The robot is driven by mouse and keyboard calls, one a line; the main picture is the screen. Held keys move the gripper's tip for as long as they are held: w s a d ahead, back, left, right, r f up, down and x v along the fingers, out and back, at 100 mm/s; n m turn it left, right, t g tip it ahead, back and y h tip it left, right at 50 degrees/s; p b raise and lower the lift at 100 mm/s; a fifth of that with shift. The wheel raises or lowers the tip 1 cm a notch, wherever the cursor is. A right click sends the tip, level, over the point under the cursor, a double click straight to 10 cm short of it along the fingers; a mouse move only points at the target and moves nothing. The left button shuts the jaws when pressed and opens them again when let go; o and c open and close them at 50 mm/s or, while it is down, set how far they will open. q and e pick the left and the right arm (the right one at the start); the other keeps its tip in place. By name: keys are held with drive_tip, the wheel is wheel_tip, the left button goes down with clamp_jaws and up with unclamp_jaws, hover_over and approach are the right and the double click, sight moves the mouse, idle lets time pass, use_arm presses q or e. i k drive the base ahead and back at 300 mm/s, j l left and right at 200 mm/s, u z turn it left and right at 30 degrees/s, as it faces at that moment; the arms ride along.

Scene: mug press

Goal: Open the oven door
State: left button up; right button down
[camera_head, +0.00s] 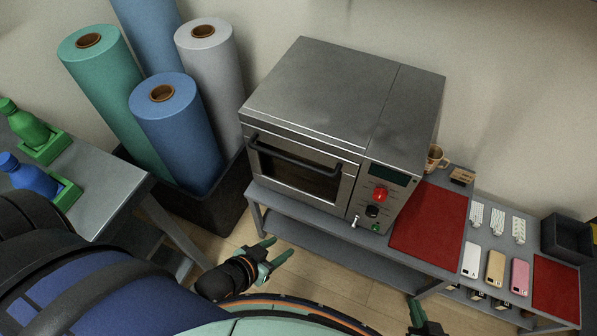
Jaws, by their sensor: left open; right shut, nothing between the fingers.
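The oven (335,115) is a steel box on a grey bench. Its front door (295,175) has a dark window and looks shut. A black bar handle (283,152) runs along the door's upper edge. My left gripper (268,258) is open and empty, below and in front of the oven, apart from the door and handle. My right gripper (424,322) is at the bottom edge, partly cut off by the frame, well to the right of and below the door. It is shut with nothing seen in it.
The control panel (381,198) has a red knob, right of the door. Red mats (430,228), phones (495,265) and a mug (436,158) are on the bench to the right. Fabric rolls (172,120) stand in a dark bin at left. A side table (100,190) holds bottles.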

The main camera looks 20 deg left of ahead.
sight(316, 185)
drive_tip(key=k+j, duration=0.15)
drive_tip(key=k, duration=0.2)
drive_tip(key=u, duration=1.65)
drive_tip(key=k+j, duration=0.05)
drive_tip(key=j, duration=0.05)
